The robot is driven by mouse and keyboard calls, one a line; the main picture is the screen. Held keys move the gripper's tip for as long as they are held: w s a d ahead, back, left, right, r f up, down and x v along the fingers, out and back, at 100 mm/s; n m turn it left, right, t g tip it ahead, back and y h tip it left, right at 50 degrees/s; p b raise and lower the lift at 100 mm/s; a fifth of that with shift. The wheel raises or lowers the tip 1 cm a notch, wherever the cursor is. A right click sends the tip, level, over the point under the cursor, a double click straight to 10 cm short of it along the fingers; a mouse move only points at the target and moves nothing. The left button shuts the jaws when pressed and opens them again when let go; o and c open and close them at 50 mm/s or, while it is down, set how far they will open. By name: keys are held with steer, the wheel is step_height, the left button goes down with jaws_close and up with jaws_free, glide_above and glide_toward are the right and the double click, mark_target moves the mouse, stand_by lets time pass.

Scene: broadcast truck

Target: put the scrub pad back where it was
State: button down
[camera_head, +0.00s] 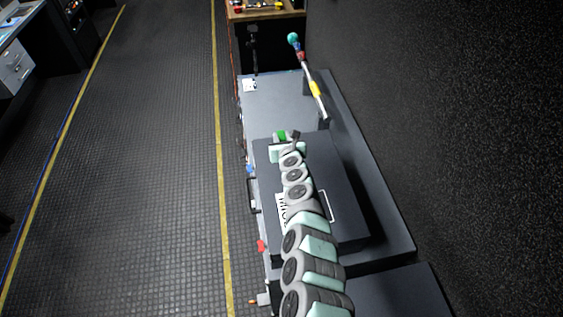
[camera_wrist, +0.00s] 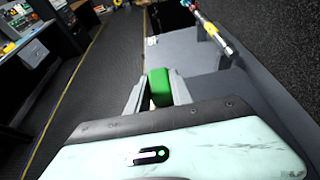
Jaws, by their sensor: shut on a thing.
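The scrub pad (camera_wrist: 160,88) is a green block. My gripper (camera_wrist: 158,92) is shut on it, with one finger on each side in the wrist view. In the head view the green pad (camera_head: 282,136) shows at the end of my gripper (camera_head: 280,141), near the far edge of a dark case. The pad seems to be held above the surface, but the gap below it cannot be told. My arm hides part of the dark case and its white label.
The dark case (camera_head: 345,195) lies under my arm. Beyond it a grey bench top (camera_head: 285,98) is mostly clear, with a small white card (camera_head: 249,85). A pole with a teal ball and yellow band (camera_head: 315,88) leans at the right, near the dark wall.

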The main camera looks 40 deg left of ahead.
step_height(320, 180, down, 8)
steer(key=b, duration=0.3)
steer(key=shift+s+a, duration=0.1)
steer(key=shift+s, duration=0.05)
steer(key=shift+f+b, duration=0.55)
step_height(320, 180, down, 3)
steer(key=shift+f+b, duration=0.1)
steer(key=shift+b, duration=1.1)
steer(key=shift+f, duration=0.1)
steer(key=shift+f+b, duration=0.3)
steer(key=c, duration=1.1)
jaws_free()
steer(key=shift+r, duration=0.1)
steer(key=shift+c, duration=0.2)
